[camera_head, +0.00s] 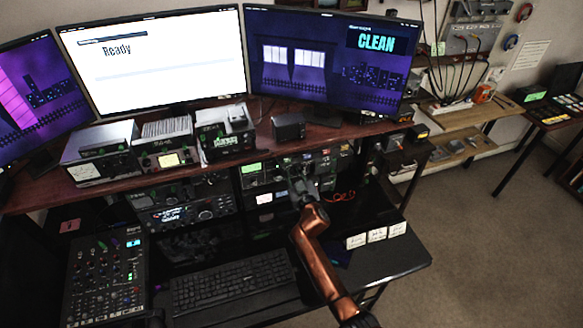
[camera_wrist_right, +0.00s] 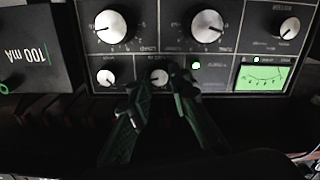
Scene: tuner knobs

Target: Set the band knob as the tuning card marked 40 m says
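The tuner's dark front panel fills the top of the right wrist view, with a large white-faced knob at left (camera_wrist_right: 112,26) and another (camera_wrist_right: 207,26) near the middle. A smaller knob (camera_wrist_right: 289,28) is at upper right, one (camera_wrist_right: 105,78) at lower left, and another (camera_wrist_right: 159,76) at lower centre. My right gripper (camera_wrist_right: 158,80) has its fingertips apart, one on each side of the lower-centre knob; contact is not clear. It also shows in the head view (camera_head: 303,180). Three white cards (camera_head: 376,234) lie at the desk's right; their writing is too small to read. My left gripper is not in view.
A green lamp (camera_wrist_right: 196,66) and a lit green meter (camera_wrist_right: 264,76) are right of the fingers. A box marked 100 mA (camera_wrist_right: 30,55) stands at left. A keyboard (camera_head: 232,282) and mixer (camera_head: 105,280) are on the desk.

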